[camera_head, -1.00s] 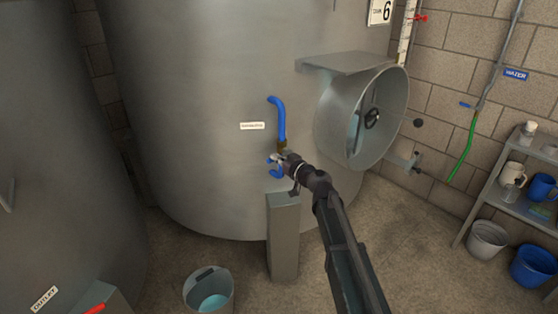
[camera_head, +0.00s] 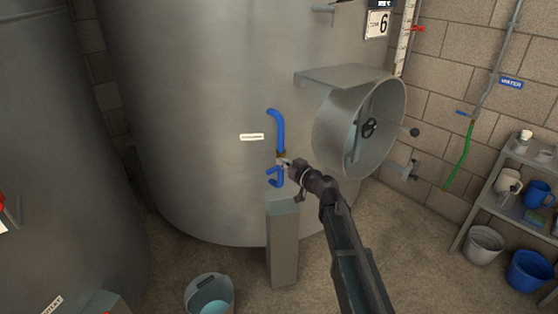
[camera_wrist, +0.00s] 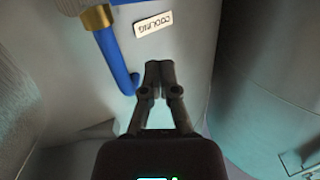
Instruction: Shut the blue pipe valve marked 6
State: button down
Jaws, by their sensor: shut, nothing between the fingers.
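The brass fitting (camera_wrist: 97,17) shows at the top left.
A white label (camera_head: 251,137), reading "cooling" in the wrist view (camera_wrist: 153,24), is beside the pipe. A grey post (camera_head: 283,242) stands below. The open hatch (camera_head: 361,128) juts out to the right. A bucket (camera_head: 209,295) stands on the floor; a shelf (camera_head: 517,211) is at right.

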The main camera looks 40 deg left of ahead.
jog(key=d, duration=0.8)
jog(key=shift+s+r, duration=0.15)
jog(key=shift+s, duration=0.15)
jog(key=shift+d, duration=0.1)
jog(key=w+d+f+m+h, duration=0.2)
jog(key=w+d+f+h, duration=0.15)
jog(key=d, duration=0.75)
jog(key=w+d+f+m+h, duration=0.25)
jog(key=d+f, duration=0.25)
jog(key=d, duration=0.7)
jog(key=w+d+f+m+h, duration=0.2)
jog(key=d+f+h, duration=0.15)
jog(key=d, duration=0.75)
jog(key=s+d+f+m+h, duration=0.2)
jog(key=s+d+m+h, duration=0.1)
jog(key=d, duration=0.8)
jog(key=s+d+f+m+g+h, duration=0.1)
jog(key=s+d+f+m+h, duration=0.15)
jog(key=d, duration=0.85)
jog(key=s+d+f+m+h, duration=0.1)
jog(key=s+d+m+h, duration=0.25)
jog(key=d, duration=0.65)
notch_tip(320, 180, up, 22)
jog(key=w+y+p, duration=0.1)
jog(key=p, duration=2.2)
jog(key=shift+w+r+m, duration=0.15)
jog(key=shift+r+m, duration=0.1)
jog(key=shift+m, duration=0.1)
jog(key=shift+w, duration=0.1)
